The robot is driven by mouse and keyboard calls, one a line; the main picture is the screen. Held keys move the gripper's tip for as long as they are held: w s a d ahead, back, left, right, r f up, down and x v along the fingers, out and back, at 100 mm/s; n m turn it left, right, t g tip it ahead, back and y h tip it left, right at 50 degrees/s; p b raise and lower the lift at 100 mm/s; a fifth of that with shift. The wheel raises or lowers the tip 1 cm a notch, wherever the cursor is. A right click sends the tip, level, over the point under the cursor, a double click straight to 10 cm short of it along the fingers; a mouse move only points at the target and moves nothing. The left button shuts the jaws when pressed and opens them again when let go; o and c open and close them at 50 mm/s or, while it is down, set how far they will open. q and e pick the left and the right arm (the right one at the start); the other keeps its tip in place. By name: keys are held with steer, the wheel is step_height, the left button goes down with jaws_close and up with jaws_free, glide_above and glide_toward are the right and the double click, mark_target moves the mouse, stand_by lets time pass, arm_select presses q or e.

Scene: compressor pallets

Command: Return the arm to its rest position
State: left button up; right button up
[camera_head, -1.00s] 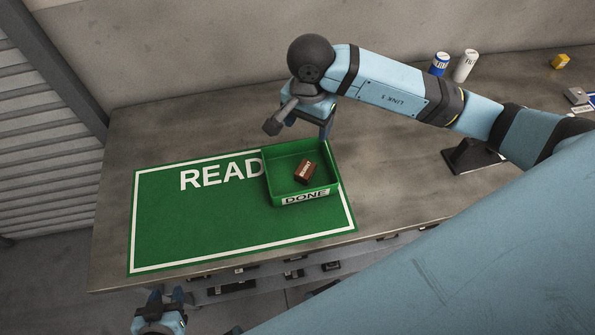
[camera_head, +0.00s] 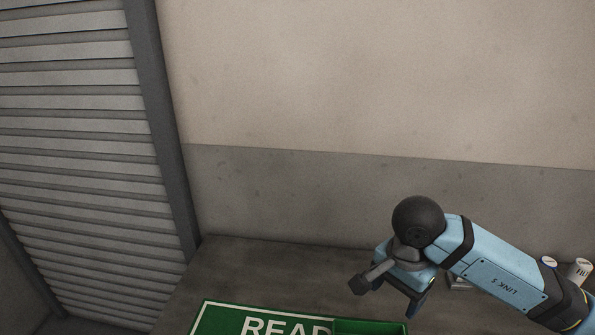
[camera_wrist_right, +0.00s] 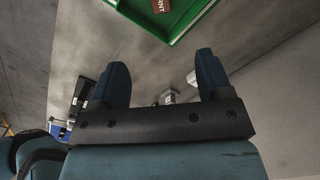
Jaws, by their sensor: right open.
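My right arm comes in from the right in the head view, with its gripper (camera_head: 412,303) pointing down over the bench, beside the back right corner of the green tray (camera_head: 370,327). Only the tray's back edge shows there. In the right wrist view the two dark blue fingers (camera_wrist_right: 162,72) stand wide apart with nothing between them. The tray's wall (camera_wrist_right: 183,28) is beyond them at the top, apart from the fingers. A brown box (camera_wrist_right: 160,4) lies in the tray, cut off by the frame edge. My left gripper is not in view.
The green READ mat (camera_head: 245,320) lies on the grey bench (camera_head: 270,265), left of the tray. A wall (camera_head: 370,80) rises behind, and a slatted shutter (camera_head: 75,150) is at left.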

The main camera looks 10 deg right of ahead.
steer(key=s+a+r+m+g+y+p, duration=0.2)
steer(key=s+a+m+y, duration=0.2)
steer(key=a+y, duration=0.4)
steer(key=s+a+r+m+g+y+p, duration=0.1)
steer(key=s+a+r+m+g+y, duration=0.1)
steer(key=s+a+m+y, duration=0.45)
steer(key=w+d+m+t+y+p, duration=0.15)
steer(key=w+m+t, duration=0.25)
steer(key=m+t, duration=0.5)
steer(key=w+m+t+y+p, duration=0.1)
steer(key=w+m+t+y, duration=0.2)
steer(key=m+t, duration=0.7)
steer(key=d+f+m+t+h+p, duration=0.25)
steer(key=d+f+m+h, duration=0.4)
steer(key=m, duration=0.85)
steer(key=s+d+f+m+g+h, duration=0.1)
steer(key=s+f+m+g+h, duration=0.1)
steer(key=s+f+m+h, duration=0.1)
steer(key=s+d+f+m+g+h, duration=0.1)
steer(key=s+f+m+g+h, duration=0.1)
steer(key=f+m, duration=0.4)
steer(key=s+d+f+m+g+h, duration=0.2)
steer(key=s+f+m+h, duration=0.2)
steer(key=f, duration=0.4)
steer(key=shift+s+g+h+p, duration=0.3)
steer(key=shift+s+h, duration=0.15)
steer(key=shift+s, duration=0.25)
